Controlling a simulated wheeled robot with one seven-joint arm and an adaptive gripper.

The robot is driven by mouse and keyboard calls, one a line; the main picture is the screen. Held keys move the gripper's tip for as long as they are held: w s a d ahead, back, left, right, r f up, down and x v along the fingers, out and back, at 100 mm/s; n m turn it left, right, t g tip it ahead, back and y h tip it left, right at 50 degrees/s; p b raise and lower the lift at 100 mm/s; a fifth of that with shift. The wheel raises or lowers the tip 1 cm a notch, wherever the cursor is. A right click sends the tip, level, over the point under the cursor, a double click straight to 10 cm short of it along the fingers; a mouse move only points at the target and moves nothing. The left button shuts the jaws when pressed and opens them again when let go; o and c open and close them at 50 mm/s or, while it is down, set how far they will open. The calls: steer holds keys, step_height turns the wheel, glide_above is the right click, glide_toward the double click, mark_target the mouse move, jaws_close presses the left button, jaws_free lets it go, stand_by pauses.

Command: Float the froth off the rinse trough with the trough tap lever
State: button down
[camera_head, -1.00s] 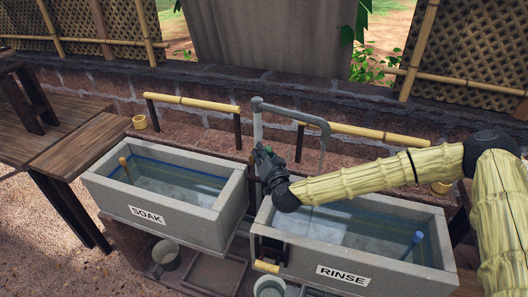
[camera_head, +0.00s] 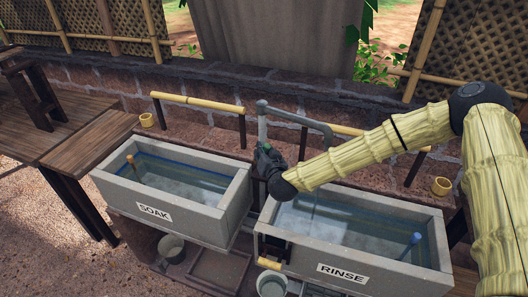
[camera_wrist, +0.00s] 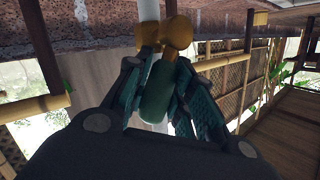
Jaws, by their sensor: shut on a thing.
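The rinse trough (camera_head: 425,255) is a grey stone basin of water with a RINSE label, at the lower right of the head view. Its water shows pale whitish patches; I cannot tell which are froth. A grey tap pipe (camera_head: 262,128) rises behind it and bends right over the trough. My gripper (camera_head: 268,160) is at this pipe, above the trough's left end. In the wrist view, my gripper (camera_wrist: 158,112) is shut on the green lever handle (camera_wrist: 157,98), which joins a brass fitting (camera_wrist: 172,35) on the pipe. A faint pale vertical streak shows below the spout.
The soak trough (camera_head: 122,197) stands to the left, with a SOAK label. Bamboo rails (camera_head: 198,103) stand behind the troughs. A bucket (camera_head: 271,284) stands below the rinse trough's front left. A wooden table (camera_head: 90,150) is at the far left.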

steer(key=c, duration=1.2)
jaws_free()
steer(key=shift+f, duration=0.1)
steer(key=v, duration=1.2)
steer(key=shift+d, duration=0.1)
